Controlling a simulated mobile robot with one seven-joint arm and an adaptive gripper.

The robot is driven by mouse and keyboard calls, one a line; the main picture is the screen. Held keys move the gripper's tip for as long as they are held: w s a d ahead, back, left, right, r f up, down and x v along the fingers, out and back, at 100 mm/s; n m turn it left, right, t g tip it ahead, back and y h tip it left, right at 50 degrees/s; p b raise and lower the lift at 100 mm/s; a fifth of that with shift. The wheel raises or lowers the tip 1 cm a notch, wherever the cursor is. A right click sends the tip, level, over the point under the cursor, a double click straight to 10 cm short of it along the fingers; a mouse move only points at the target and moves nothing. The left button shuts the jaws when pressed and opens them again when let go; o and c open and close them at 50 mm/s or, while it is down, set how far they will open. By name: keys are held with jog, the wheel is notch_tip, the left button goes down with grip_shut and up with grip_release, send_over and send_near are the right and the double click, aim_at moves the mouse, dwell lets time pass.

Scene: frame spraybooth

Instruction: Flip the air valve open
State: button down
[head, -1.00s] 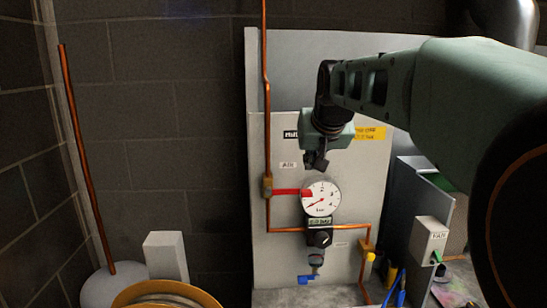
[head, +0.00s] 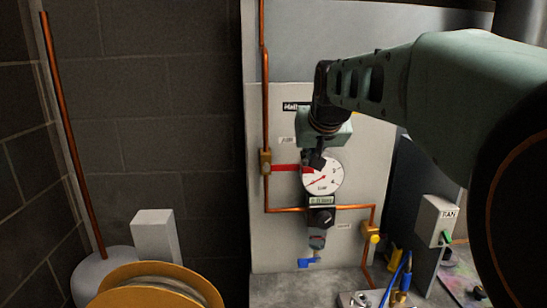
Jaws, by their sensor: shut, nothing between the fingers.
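The air valve has a brass body (head: 265,158) on the vertical copper pipe at the left of the pale panel. Its red lever (head: 284,168) points right, horizontal and across the pipe. My gripper (head: 317,162) is shut and empty, pointing down. Its fingertips show in front of the upper left edge of the round white gauge (head: 325,180), by the lever's right end. I cannot tell whether they touch the lever. The lever's far tip is partly hidden by the gripper.
Below the gauge are a black regulator knob (head: 321,217) and a blue-handled drain (head: 308,262). A yellow-knobbed brass fitting (head: 371,232) and a FAN switch box (head: 436,219) stand to the right. A drum with a yellow rim (head: 150,275) stands front left.

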jog(key=shift+f, duration=0.1)
jog(key=shift+d+f+b, duration=0.1)
jog(key=shift+f+b, duration=0.1)
jog(key=shift+b, duration=0.25)
jog(key=shift+f+y, duration=0.15)
jog(key=shift+y, duration=0.15)
jog(key=shift+d+f+m+y+b, duration=0.15)
jog(key=shift+f+m+y+b, duration=0.3)
jog(key=shift+b, duration=0.5)
jog(key=a+f+m+t+y+b, duration=0.1)
jog(key=a+f+m+y+b, duration=0.2)
jog(key=b, duration=1.1)
jog(key=a+f+m+t+y+b, duration=0.2)
jog(key=a+f+m+y+b, duration=0.2)
jog(key=f+y+b, duration=0.4)
jog(key=shift+f+b, duration=0.6)
jog(key=shift+b, duration=3.2)
jog(key=shift+m, duration=0.25)
